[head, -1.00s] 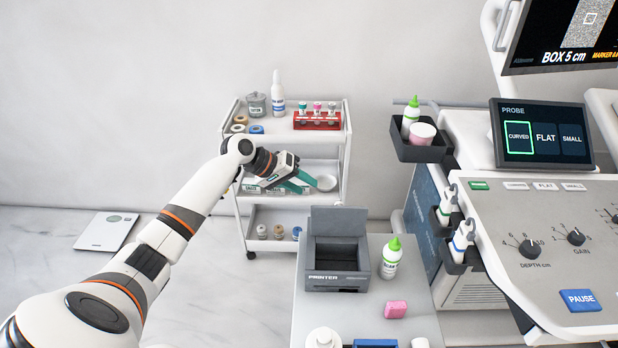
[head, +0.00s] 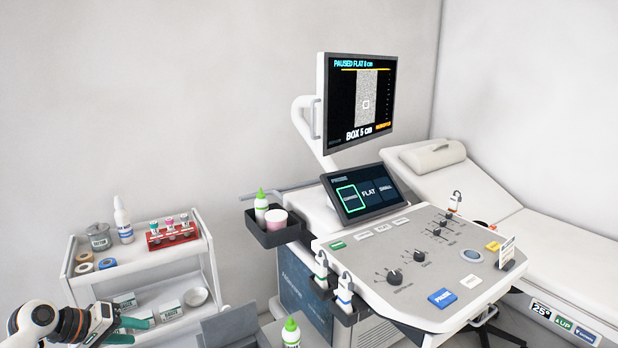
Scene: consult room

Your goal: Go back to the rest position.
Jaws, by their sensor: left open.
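My left gripper (head: 122,333) is at the lower left of the head view, with its green-tipped fingers open and no object seen between them. It is in front of the lower part of the white trolley (head: 70,262). My right gripper is not in view.
The ultrasound console (head: 400,290) stands at centre right, with a touch screen (head: 368,194) and a monitor (head: 360,105) above. A dark side tray (head: 272,237) holds a green-capped bottle (head: 261,208) and a pink-topped tub (head: 276,221). An exam couch (head: 545,240) is at the right. A red rack (head: 172,235) stands on the trolley.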

